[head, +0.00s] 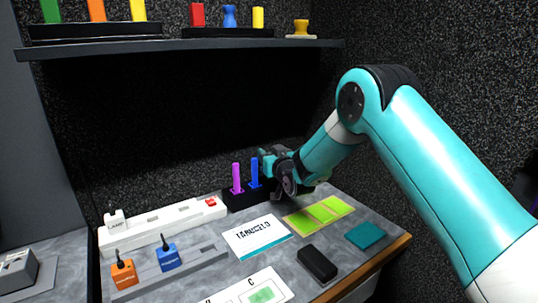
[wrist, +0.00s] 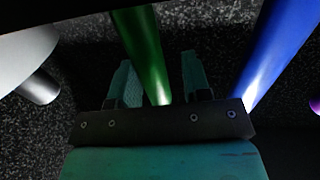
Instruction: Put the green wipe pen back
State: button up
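The green wipe pen (wrist: 143,50) shows in the wrist view between the two fingers of my gripper (wrist: 158,68). The fingers are apart, with a visible gap between the pen and the right finger. The pen's lower end is hidden behind the gripper body. In the head view my gripper (head: 268,162) is at the right part of the black pen holder (head: 236,203) and hides the green pen. A purple pen (head: 236,178) and a blue pen (head: 254,172) stand upright in the holder. The blue pen (wrist: 275,45) is close to the right finger in the wrist view.
A white power strip (head: 160,226) lies left of the holder. A lettered white card (head: 258,237), a lime-green panel (head: 319,215), a black block (head: 317,262) and a teal pad (head: 365,235) lie in front. A shelf (head: 180,45) hangs above. A pale rounded object (wrist: 22,45) is at the wrist view's left.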

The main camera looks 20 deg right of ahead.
jog(key=shift+r, duration=0.15)
jog(key=s+d+b, duration=0.2)
jog(key=s+b, duration=0.1)
jog(key=s, duration=0.8)
jog(key=s+a+r+n+g+y, duration=0.1)
jog(key=s+a+r+g+y, duration=0.1)
jog(key=s+a+g, duration=0.4)
jog(key=s+a+r+n+g+y, duration=0.2)
jog(key=s+a+g, duration=0.1)
jog(key=s, duration=0.6)
jog(key=s+d+r+n+g+h, duration=0.1)
jog(key=s+g, duration=0.7)
jog(key=s, duration=1.5)
jog(key=shift+s+d+n+g+h, duration=0.4)
jog(key=shift+n+h, duration=0.2)
jog(key=shift+h, duration=0.2)
jog(key=shift+r, duration=0.1)
